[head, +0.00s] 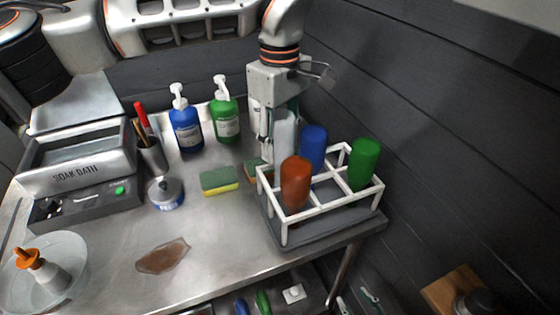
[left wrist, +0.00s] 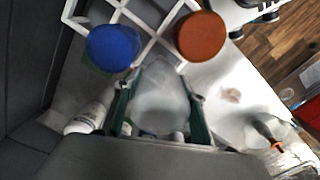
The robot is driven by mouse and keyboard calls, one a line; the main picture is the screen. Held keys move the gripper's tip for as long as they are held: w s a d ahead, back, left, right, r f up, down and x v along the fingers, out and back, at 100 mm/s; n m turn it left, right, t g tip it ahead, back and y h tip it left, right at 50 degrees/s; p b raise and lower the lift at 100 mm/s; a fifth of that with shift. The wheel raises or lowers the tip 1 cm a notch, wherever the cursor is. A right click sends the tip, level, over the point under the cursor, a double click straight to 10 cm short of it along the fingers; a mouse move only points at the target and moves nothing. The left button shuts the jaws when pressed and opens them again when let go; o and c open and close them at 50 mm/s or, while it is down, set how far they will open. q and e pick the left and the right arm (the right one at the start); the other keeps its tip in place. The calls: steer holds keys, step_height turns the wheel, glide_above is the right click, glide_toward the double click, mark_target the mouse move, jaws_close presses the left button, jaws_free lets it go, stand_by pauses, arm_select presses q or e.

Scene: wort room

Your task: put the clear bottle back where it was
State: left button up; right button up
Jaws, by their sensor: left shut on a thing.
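The clear bottle (head: 284,132) is pale and looks upright at the rear left of the white bottle rack (head: 318,206). My left gripper (head: 273,125) reaches down from above and is shut on it. In the left wrist view the clear bottle (left wrist: 158,100) sits between the two green-edged fingers, beside the rack's bars. Its lower end is partly hidden, so I cannot tell whether it is inside a compartment. The rack holds an orange bottle (head: 295,182) at front left, a blue bottle (head: 313,148) behind it, and a green bottle (head: 364,163) at right. My right gripper is not in view.
A sponge (head: 219,181) lies left of the rack; another is partly hidden behind it. Blue (head: 185,124) and green (head: 225,116) pump bottles stand at the back. A soak bath (head: 80,166) is at left. A dark wall rises close on the right.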

mark_target(280, 116)
arm_select(q)
steer(key=shift+f, duration=2.8)
steer(key=shift+f, duration=0.15)
steer(key=o, duration=0.8)
step_height(280, 116, up, 12)
steer(key=shift+r, duration=0.15)
